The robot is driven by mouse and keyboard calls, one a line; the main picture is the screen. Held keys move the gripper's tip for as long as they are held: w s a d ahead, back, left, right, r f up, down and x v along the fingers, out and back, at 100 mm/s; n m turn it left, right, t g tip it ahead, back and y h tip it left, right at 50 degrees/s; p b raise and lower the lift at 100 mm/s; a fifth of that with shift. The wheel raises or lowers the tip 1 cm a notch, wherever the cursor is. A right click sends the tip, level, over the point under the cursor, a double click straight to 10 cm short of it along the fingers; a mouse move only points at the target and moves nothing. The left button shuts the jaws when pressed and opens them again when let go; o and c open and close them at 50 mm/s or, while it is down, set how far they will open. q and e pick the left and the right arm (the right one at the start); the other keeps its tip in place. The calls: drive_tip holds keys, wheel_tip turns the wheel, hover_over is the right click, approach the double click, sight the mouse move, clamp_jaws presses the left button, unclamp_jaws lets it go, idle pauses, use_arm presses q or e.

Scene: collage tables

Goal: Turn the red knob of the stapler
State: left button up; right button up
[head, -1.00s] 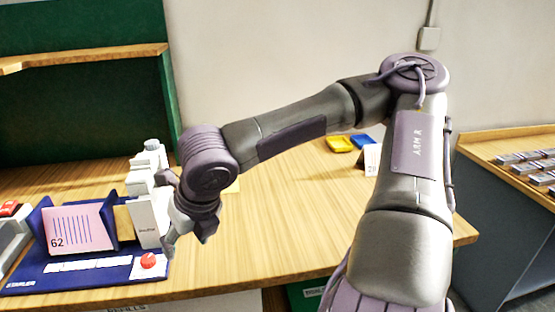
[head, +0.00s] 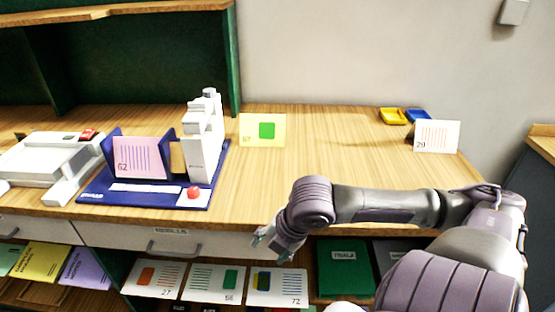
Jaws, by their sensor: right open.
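The stapler (head: 205,140) is a white upright machine on a dark blue base (head: 150,200) on the wooden table. Its red knob (head: 194,192) sits on a white patch at the front right of the base. A pink card marked 62 (head: 140,158) stands in the blue holder on the same base. My right gripper (head: 262,240) is open and empty, in front of the table edge, below and to the right of the red knob and apart from it. My left gripper is not in view.
A white machine with a red part (head: 45,160) stands to the left. A yellow card (head: 262,130), a card marked 29 (head: 436,136) and yellow and blue trays (head: 393,116) are further back. Drawers (head: 165,240) and a shelf with cards lie below.

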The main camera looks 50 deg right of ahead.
drive_tip(key=s+a+f+m, duration=0.2)
drive_tip(key=s+f+m, duration=0.1)
drive_tip(key=f+m, duration=0.3)
drive_tip(key=shift+s+a+f+m, duration=0.15)
drive_tip(key=shift+a+f+m, duration=0.15)
drive_tip(key=shift+f, duration=0.2)
drive_tip(key=w+d+f+m+h, duration=0.1)
drive_tip(key=d+f+m, duration=0.2)
drive_tip(key=f, duration=0.5)
drive_tip(key=w+d+f+m, duration=0.1)
drive_tip(key=d+f+m, duration=0.25)
drive_tip(key=f, duration=0.55)
drive_tip(key=s+d+f+m+g, duration=0.1)
drive_tip(key=s+f+m, duration=0.3)
drive_tip(key=f, duration=0.7)
drive_tip(key=s+a+f+g, duration=0.1)
drive_tip(key=s+a+f, duration=0.3)
drive_tip(key=s+f, duration=0.2)
drive_tip(key=s+a+f+m+g+p, duration=0.1)
drive_tip(key=s+a+f, duration=0.4)
drive_tip(key=s, duration=0.5)
drive_tip(key=s+a+f+m+g, duration=0.1)
drive_tip(key=s+a+f, duration=0.4)
drive_tip(key=s+f, duration=0.2)
drive_tip(key=shift+s+f, duration=0.25)
drive_tip(key=shift+s, duration=0.25)
